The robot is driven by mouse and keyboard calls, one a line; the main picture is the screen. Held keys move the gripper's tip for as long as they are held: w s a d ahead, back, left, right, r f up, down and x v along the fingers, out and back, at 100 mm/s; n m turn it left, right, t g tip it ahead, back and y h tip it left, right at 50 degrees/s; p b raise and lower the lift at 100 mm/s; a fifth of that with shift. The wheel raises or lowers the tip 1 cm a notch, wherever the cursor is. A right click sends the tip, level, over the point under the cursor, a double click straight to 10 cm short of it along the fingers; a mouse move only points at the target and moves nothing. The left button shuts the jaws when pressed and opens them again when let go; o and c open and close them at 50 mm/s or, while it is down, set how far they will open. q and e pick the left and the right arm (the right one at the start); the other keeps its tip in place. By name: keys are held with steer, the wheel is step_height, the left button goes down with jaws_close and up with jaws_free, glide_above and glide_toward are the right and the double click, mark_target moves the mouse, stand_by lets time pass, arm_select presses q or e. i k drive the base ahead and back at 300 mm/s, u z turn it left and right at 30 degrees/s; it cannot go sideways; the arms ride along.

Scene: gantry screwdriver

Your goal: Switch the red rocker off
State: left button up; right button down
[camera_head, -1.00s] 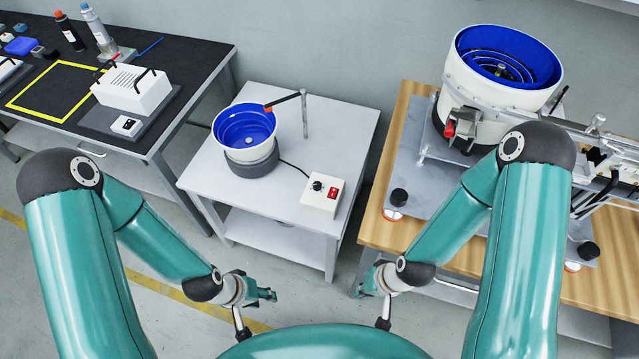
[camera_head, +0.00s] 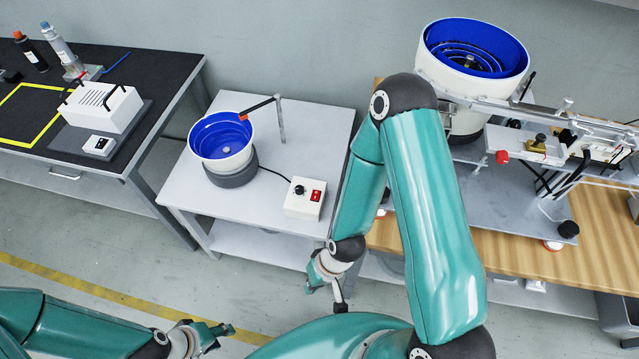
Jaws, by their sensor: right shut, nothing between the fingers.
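The red rocker (camera_head: 316,195) is a small red switch on the top face of a cream control box (camera_head: 303,207), beside a black knob (camera_head: 299,189). The box sits near the front right of the small grey table (camera_head: 262,205). Which way the rocker is tipped is too small to tell. My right gripper (camera_head: 312,284) is in front of the table, below and apart from the box, shut and empty. My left gripper (camera_head: 222,330) is low, in front of the table and far from the box; its fingers are too small to judge.
A blue-lined bowl feeder (camera_head: 223,140) stands on the same table, with a cable to the box. A thin post (camera_head: 280,120) with an orange-tipped arm stands behind. A wooden bench (camera_head: 520,235) with a larger feeder (camera_head: 470,65) is at the right. A black bench (camera_head: 150,75) is at the left.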

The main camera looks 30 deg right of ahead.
mark_target(316, 194)
steer(key=z, duration=0.1)
steer(key=k, duration=0.95)
steer(key=z, duration=0.1)
steer(key=i, duration=0.5)
steer(key=z, duration=0.1)
